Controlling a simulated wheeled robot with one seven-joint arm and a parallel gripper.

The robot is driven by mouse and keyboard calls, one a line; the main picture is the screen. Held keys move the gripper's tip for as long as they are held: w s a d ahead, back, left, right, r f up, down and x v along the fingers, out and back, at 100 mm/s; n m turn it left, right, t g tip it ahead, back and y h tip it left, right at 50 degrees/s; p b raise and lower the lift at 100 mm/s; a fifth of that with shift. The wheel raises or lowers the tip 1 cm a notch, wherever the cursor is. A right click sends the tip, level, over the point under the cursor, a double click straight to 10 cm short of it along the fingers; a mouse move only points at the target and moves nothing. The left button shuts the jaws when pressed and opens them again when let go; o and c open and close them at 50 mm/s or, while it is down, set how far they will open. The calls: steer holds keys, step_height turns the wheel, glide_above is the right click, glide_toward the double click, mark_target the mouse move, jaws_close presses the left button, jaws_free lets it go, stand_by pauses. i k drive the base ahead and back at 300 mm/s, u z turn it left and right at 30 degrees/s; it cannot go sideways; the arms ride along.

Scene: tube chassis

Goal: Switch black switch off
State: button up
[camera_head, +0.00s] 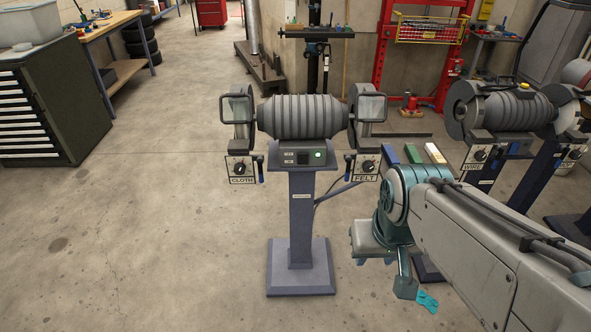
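A bench grinder (301,117) on a blue-grey pedestal stands in the middle of the head view. A black knob (240,168) sits on the plate marked CLOTH at left. Another black knob (368,166) is on the plate marked FELT at right. Which of these is the black switch is unclear. My gripper (428,301) is low at the right of the pedestal, apart from the panel, with teal tips; its opening is too small to judge.
A second grinder (505,108) stands at the right, partly behind my arm. A dark drawer cabinet (45,105) and a wooden workbench (115,30) are at left. A red rack (385,45) is at the back. The concrete floor (170,230) left of the pedestal is clear.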

mark_target(303, 157)
steer(key=u, duration=0.5)
steer(key=k, duration=0.6)
steer(key=u, duration=1)
steer(key=i, duration=1.4)
steer(key=z, duration=1.1)
steer(key=i, duration=0.45)
steer(key=z, duration=0.45)
